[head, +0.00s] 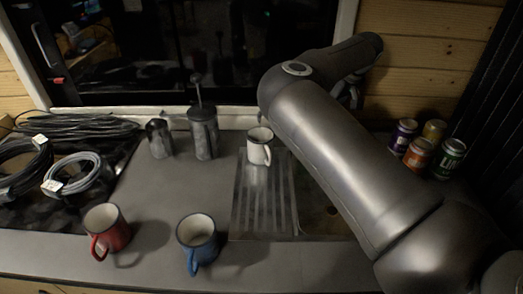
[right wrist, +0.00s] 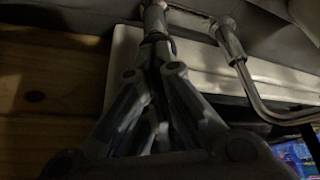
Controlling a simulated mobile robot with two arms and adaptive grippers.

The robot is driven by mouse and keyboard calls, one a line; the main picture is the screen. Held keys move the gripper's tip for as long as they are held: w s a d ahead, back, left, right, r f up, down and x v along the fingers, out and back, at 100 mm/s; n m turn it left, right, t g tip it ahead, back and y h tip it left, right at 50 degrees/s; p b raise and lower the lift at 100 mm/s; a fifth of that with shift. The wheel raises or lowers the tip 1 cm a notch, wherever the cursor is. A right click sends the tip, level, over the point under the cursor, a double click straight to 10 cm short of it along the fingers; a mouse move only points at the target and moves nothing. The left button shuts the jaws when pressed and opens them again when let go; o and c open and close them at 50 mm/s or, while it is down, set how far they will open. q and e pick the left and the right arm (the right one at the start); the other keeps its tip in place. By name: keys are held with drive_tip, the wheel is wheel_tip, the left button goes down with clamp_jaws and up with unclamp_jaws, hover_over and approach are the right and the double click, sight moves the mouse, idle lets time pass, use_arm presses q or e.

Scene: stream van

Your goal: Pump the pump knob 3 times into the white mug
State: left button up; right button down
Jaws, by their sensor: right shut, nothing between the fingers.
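The pump knob (head: 196,78) tops a thin upright rod on a grey metal pot (head: 204,133) at the back of the counter in the head view. The white mug (head: 259,147) stands upright on the ribbed drainboard, right of the pot and apart from it. My right arm crosses the right half of the head view. My right gripper (right wrist: 156,22) is shut and empty in the right wrist view, beside a bent metal pipe (right wrist: 237,52). The arm mostly hides this gripper in the head view, right of the mug. My left gripper is in neither view.
A grey canister (head: 159,138) stands left of the pot. A red mug (head: 106,230) and a blue mug (head: 197,242) stand near the front edge. Coiled cables (head: 75,176) lie at left, several cans (head: 420,152) at right. The counter's middle is clear.

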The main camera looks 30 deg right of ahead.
idle(0.3)
drive_tip(key=shift+r+p, duration=1.4)
drive_tip(key=shift+r, duration=0.9)
drive_tip(key=shift+f, duration=0.2)
drive_tip(key=shift+f+b, duration=1.85)
drive_tip(key=shift+f, duration=0.4)
drive_tip(key=shift+r+p, duration=1.4)
drive_tip(key=shift+r, duration=1)
drive_tip(key=shift+r, duration=0.1)
